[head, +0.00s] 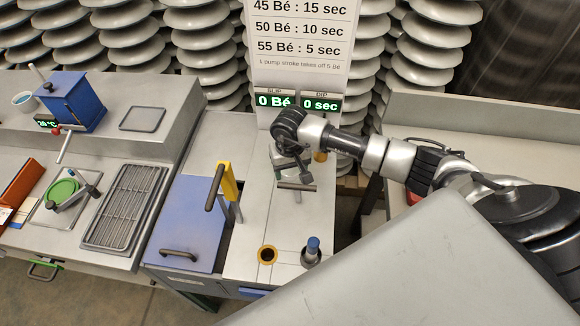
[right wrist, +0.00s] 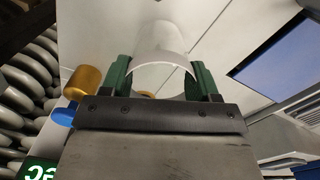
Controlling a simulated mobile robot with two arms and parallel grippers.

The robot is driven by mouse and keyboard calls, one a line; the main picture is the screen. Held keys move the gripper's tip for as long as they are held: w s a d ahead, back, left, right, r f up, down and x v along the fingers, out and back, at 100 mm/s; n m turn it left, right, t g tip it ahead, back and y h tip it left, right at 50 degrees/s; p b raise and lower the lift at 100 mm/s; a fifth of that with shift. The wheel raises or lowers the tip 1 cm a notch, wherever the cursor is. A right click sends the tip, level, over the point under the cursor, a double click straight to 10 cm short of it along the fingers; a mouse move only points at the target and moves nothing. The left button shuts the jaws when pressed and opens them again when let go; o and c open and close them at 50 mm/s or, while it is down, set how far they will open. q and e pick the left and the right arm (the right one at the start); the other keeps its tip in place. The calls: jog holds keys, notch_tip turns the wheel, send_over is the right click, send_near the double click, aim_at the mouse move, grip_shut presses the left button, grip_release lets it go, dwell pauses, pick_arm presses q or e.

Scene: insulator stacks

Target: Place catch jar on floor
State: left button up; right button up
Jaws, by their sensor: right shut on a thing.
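My right gripper (head: 294,160) hangs from the arm that comes in from the right, over the grey bench below the display panel. In the right wrist view its two green fingers (right wrist: 160,78) are shut on a pale, see-through cylinder, which looks like the catch jar (right wrist: 163,45). The near rim of the jar faces the wrist camera. In the head view the jar cannot be made out clearly against the pale bench and the gripper. My left gripper is not in view.
A brass knob (right wrist: 84,82) is near the gripper. Insulator stacks (head: 205,40) stand behind. Bare floor (head: 85,300) shows at lower left.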

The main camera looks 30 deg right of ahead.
jog(key=shift+f+b, duration=0.2)
jog(key=shift+b, duration=0.1)
jog(key=o, duration=1)
jog(key=shift+r, duration=0.1)
jog(key=shift+c, duration=0.2)
